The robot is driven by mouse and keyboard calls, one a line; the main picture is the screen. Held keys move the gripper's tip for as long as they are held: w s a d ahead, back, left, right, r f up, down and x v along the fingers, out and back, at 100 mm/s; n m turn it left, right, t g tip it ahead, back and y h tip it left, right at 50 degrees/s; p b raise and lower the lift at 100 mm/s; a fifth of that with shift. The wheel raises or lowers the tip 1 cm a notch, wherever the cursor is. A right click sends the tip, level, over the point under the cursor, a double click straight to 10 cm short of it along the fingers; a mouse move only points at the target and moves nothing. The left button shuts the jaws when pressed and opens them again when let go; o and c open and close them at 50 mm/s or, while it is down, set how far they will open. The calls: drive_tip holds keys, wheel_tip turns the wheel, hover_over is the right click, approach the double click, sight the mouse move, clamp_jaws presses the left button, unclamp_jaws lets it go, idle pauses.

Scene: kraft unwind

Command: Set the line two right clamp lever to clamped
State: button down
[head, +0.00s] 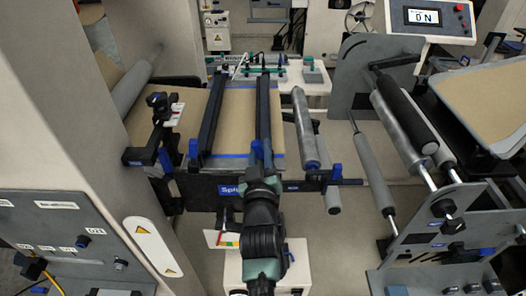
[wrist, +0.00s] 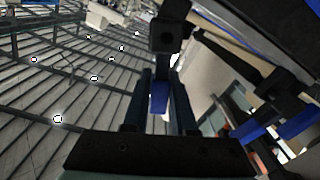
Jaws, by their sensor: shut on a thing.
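In the head view, my gripper (head: 262,172) is at the front edge of the splice table (head: 234,162), at the near end of the right black clamp bar (head: 263,110). A blue clamp lever (head: 257,147) shows just beyond it. In the wrist view, my gripper (wrist: 164,100) has its two dark fingers around a blue lever (wrist: 158,97), which hangs below a black block (wrist: 170,32). The jaws are shut on this lever. The gripper hides much of the lever in the head view, and I cannot tell its exact angle.
A left clamp bar (head: 208,115) has its own blue lever (head: 193,148). A control panel (head: 430,17) reads ON. A white box (head: 295,262) stands below.

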drive_tip(key=a+f+n+b, duration=0.3)
drive_tip(key=f+n, duration=0.2)
drive_tip(key=n, duration=0.8)
drive_tip(key=shift+a+n+b, duration=0.2)
drive_tip(key=shift+n+b, duration=0.15)
drive_tip(key=shift+n, duration=0.05)
idle(0.3)
drive_tip(key=c, duration=0.7)
unclamp_jaws()
drive_tip(key=shift+s, duration=0.1)
drive_tip(key=s+p, duration=0.1)
drive_tip(key=s, duration=1.1)
drive_tip(key=shift+s+p, duration=0.3)
drive_tip(key=shift+s, duration=0.1)
